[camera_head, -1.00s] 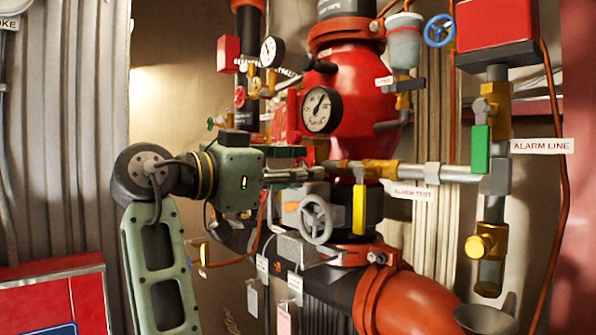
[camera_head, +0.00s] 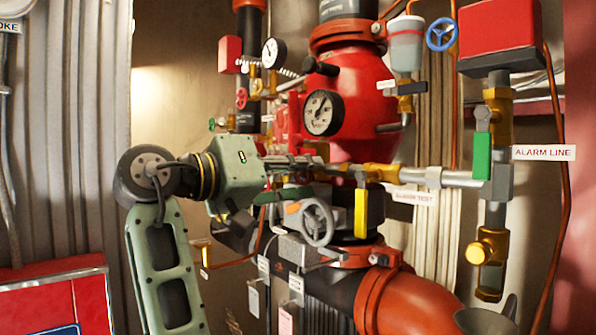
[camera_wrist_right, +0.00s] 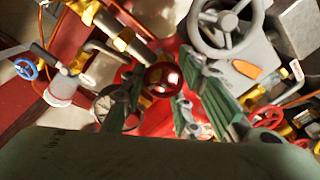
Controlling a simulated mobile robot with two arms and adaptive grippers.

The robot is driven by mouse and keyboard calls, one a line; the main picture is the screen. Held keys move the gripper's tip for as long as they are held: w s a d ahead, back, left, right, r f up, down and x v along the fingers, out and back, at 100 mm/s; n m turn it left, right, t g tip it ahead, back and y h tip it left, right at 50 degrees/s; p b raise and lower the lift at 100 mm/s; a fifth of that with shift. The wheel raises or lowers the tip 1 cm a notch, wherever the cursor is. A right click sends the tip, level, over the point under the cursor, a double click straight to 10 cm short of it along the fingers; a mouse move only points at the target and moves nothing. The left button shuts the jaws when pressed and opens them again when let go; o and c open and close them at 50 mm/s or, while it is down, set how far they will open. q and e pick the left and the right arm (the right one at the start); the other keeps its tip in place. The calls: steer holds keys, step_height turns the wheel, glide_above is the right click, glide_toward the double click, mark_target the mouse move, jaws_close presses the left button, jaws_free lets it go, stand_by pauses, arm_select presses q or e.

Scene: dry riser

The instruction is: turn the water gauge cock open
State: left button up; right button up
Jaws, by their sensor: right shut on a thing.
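My right gripper (camera_head: 318,168) reaches in from the left in the head view, in front of the red valve body (camera_head: 352,85) and below the large white-faced gauge (camera_head: 322,112). In the right wrist view its green-padded fingers (camera_wrist_right: 165,98) stand on both sides of a small red round handle (camera_wrist_right: 163,78), and it is shut on it. The fingers hide most of this handle in the head view. I cannot tell for certain whether it is the water gauge cock, nor how far it is turned. My left gripper is not in view.
A grey handwheel (camera_head: 316,222) and a yellow lever (camera_head: 361,213) are close below and right of the gripper. A brass and steel pipe (camera_head: 450,178) runs right to a green-handled valve (camera_head: 482,155). A smaller gauge (camera_head: 273,52) is above.

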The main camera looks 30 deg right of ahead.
steer(key=n, duration=0.3)
steer(key=r+n+p, duration=0.1)
steer(key=n, duration=0.2)
steer(key=shift+n, duration=0.4)
stand_by(0.4)
steer(key=o, duration=0.8)
steer(key=shift+o, duration=1.3)
steer(key=shift+d, duration=0.15)
steer(key=shift+f, duration=0.1)
